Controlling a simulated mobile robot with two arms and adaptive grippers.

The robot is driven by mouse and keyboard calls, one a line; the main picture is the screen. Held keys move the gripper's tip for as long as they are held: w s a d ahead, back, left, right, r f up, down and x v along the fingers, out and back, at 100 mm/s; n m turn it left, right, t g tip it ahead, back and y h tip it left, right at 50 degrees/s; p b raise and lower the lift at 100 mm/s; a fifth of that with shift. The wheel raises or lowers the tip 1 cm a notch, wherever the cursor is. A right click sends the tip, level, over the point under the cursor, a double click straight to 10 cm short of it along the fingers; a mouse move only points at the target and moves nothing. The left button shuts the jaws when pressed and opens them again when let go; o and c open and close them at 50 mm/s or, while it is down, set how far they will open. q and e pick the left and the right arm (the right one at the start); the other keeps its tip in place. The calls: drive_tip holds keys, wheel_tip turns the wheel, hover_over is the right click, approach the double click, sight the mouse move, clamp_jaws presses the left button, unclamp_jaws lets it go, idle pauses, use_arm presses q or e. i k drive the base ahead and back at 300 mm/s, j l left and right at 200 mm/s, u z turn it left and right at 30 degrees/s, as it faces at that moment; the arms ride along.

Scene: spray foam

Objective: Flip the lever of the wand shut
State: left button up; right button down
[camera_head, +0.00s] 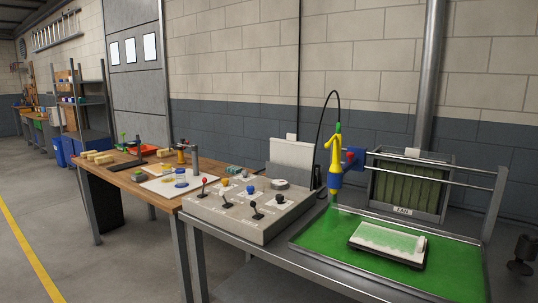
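The wand (336,158) stands upright over the green tray (310,238) on the right bench. It has a yellow body, a green piece on top and a blue lower part, and a black hose (323,115) arches up behind it. A yellow arm that looks like its lever sticks out at the upper left; it is too small to tell its exact position. A faint green haze shows below the nozzle. Neither of my grippers can be made out.
A pale block in a dark frame (388,243) lies on the tray. A fan box (408,188) and a metal rail (440,167) stand behind. A control panel (248,207) with several levers is left of the tray. A dark object (522,255) is at the right edge.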

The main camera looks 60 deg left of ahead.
sight(328, 145)
drive_tip(key=i+j+u, duration=0.2)
drive_tip(key=u, duration=0.2)
drive_tip(key=i+j+u, duration=0.3)
drive_tip(key=u, duration=0.15)
drive_tip(key=i+j+u, duration=0.2)
drive_tip(key=u, duration=0.2)
drive_tip(key=i+j+u, duration=0.2)
drive_tip(key=i, duration=0.95)
drive_tip(key=l, duration=0.1)
